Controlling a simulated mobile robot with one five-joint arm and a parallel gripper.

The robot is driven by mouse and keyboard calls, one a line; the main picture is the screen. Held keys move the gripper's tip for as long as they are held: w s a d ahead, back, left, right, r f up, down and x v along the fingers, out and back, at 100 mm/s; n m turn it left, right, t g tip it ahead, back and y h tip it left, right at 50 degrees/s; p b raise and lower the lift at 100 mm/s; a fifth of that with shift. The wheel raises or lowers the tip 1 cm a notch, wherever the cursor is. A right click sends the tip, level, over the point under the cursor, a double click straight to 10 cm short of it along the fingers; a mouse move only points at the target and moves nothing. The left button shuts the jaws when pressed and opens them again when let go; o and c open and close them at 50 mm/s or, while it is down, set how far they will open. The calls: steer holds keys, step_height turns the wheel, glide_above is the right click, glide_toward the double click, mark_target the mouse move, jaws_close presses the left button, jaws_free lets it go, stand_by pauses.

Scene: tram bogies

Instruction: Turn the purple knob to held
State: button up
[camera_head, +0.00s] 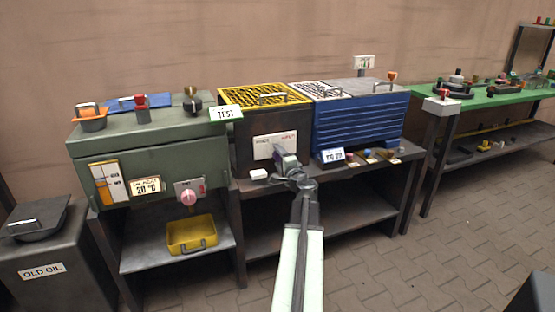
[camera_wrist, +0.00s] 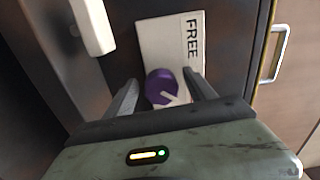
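The purple knob (camera_wrist: 161,86) has a white pointer mark aimed to the lower right in the wrist view. It sits on a white plate (camera_wrist: 160,40) printed FREE along one edge; any other wording there is hidden. The plate also shows on the front of a dark box in the head view (camera_head: 264,150), where my arm hides the knob. My gripper (camera_head: 279,150) is at the plate. In the wrist view its fingers (camera_wrist: 161,80) are apart, one on each side of the knob. I cannot tell whether they touch it.
A white block (camera_wrist: 93,25) lies beside the plate, on the bench (camera_head: 259,175). The dark box carries a yellow grate (camera_head: 260,95). A blue ribbed unit (camera_head: 360,122) stands to its right, a green tank (camera_head: 150,155) to its left. A metal handle (camera_wrist: 272,55) is at right in the wrist view.

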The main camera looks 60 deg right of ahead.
steer(key=v, duration=0.8)
steer(key=shift+w, duration=0.1)
